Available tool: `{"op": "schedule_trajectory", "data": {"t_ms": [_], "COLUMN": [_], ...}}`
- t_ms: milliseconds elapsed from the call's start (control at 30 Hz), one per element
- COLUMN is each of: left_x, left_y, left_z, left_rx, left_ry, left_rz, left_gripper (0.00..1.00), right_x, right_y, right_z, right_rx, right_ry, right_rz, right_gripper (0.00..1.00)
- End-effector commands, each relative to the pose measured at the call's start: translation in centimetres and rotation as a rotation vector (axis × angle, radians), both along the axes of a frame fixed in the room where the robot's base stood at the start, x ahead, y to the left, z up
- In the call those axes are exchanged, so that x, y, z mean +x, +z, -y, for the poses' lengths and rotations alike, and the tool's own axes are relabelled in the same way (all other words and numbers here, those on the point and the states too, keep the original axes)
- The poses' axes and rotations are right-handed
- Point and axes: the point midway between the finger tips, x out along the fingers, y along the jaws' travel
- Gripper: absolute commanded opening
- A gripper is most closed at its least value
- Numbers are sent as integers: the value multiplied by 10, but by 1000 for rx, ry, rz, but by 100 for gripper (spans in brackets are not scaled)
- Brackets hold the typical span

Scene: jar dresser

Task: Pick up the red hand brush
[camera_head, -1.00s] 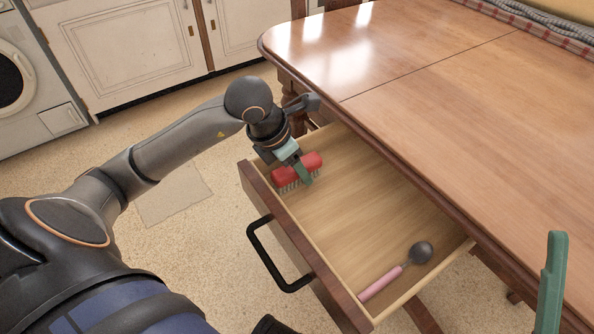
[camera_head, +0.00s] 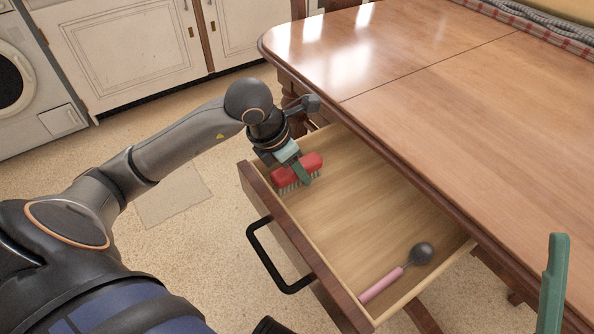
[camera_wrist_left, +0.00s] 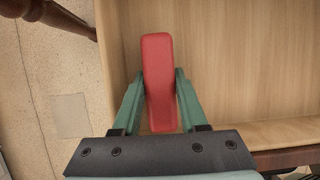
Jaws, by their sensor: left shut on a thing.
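The red hand brush (camera_head: 311,163) is at the far left end of the open drawer (camera_head: 370,225), with its pale bristles pointing down. My left gripper (camera_head: 303,173) is shut on it, one green finger showing across the near side of the red back. In the left wrist view the brush (camera_wrist_left: 158,70) lies lengthwise between the two green fingers (camera_wrist_left: 158,92), which touch its sides. Whether the bristles touch the drawer floor is hard to tell. Part of a green finger of my right gripper (camera_head: 552,285) shows at the right edge; its opening is hidden.
A scoop with a pink handle (camera_head: 382,284) and dark round head lies at the drawer's near right end. The wooden table top (camera_head: 430,95) overhangs the drawer's far side. A black handle (camera_head: 268,262) sticks out from the drawer front. The drawer's middle is clear.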

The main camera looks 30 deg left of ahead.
Motion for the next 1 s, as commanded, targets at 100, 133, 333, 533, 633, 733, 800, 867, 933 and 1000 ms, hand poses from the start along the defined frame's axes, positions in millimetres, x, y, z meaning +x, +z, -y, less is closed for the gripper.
{"op": "schedule_trajectory", "data": {"t_ms": [100,133,333,533,633,733,800,867,933,1000], "left_x": [0,0,0,0,0,1,0,-2,-4,-7], "left_y": [0,0,0,5,14,34,49,63,81,99], "left_z": [0,0,0,0,-1,-1,5,18,32,47], "left_rx": [0,0,0,0,3,3,0,-3,-3,-3], "left_ry": [0,0,0,0,0,1,-4,-7,-9,-7], "left_rz": [-1,-1,0,0,2,4,5,9,8,9], "left_gripper": [0,0,0,0,0,0,0,0,0,0], "right_x": [0,0,0,0,0,-1,-1,-1,-1,-1], "right_y": [0,0,0,5,12,21,29,35,44,52], "right_z": [0,0,0,0,0,-1,0,0,1,3], "right_rx": [0,0,0,0,-1,-7,-13,-18,-25,-31], "right_ry": [0,0,0,0,-1,-4,-10,-18,-30,-40], "right_rz": [0,0,0,0,0,7,14,20,27,35], "right_gripper": [64,64,64,64,64,64,64,64,64,64]}}
